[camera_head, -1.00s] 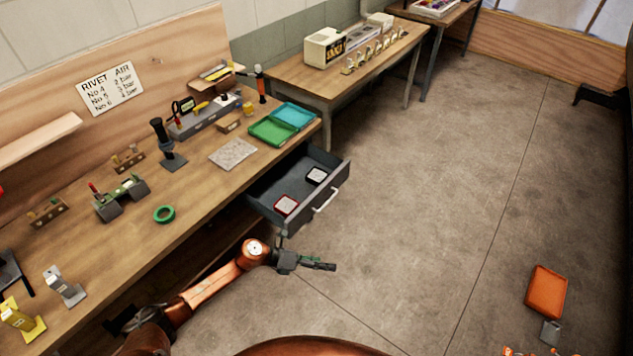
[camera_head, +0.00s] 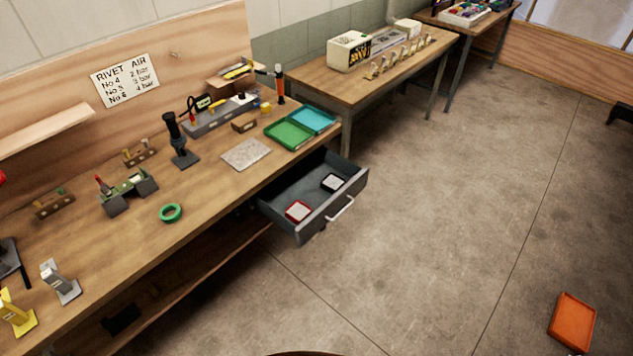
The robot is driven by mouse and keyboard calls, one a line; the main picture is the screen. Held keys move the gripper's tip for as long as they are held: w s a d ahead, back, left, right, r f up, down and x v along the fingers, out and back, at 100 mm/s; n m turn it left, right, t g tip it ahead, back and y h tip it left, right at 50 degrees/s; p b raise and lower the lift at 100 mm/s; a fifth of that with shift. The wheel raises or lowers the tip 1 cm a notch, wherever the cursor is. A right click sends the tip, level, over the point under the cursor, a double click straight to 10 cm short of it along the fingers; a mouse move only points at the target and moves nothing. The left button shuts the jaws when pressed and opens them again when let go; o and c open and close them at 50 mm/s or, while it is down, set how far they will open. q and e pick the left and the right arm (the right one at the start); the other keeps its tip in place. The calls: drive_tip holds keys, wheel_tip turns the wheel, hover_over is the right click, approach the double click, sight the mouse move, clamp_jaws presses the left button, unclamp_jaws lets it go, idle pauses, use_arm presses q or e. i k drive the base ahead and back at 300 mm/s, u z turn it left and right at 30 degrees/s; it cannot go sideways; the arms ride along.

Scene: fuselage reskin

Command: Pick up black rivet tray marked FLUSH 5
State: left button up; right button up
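An open grey drawer (camera_head: 349,203) sticks out from under the workbench's right end. Inside it lies a small black tray (camera_head: 333,183) with a pale inside, toward the far right. A small red tray (camera_head: 298,211) with a pale inside lies nearer the front left of the drawer. The two trays are apart. Any marking on them is too small to read. Neither of my grippers shows in the head view now.
The wooden workbench (camera_head: 120,232) carries green (camera_head: 288,134) and teal (camera_head: 313,119) trays, a grey mat (camera_head: 246,154), a green ring (camera_head: 170,213) and several tools. An orange bin (camera_head: 572,322) sits on the floor at lower right. The floor before the drawer is clear.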

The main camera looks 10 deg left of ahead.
sight(331, 183)
drive_tip(key=u, duration=0.6)
drive_tip(key=i, duration=0.65)
drive_tip(key=u, duration=0.5)
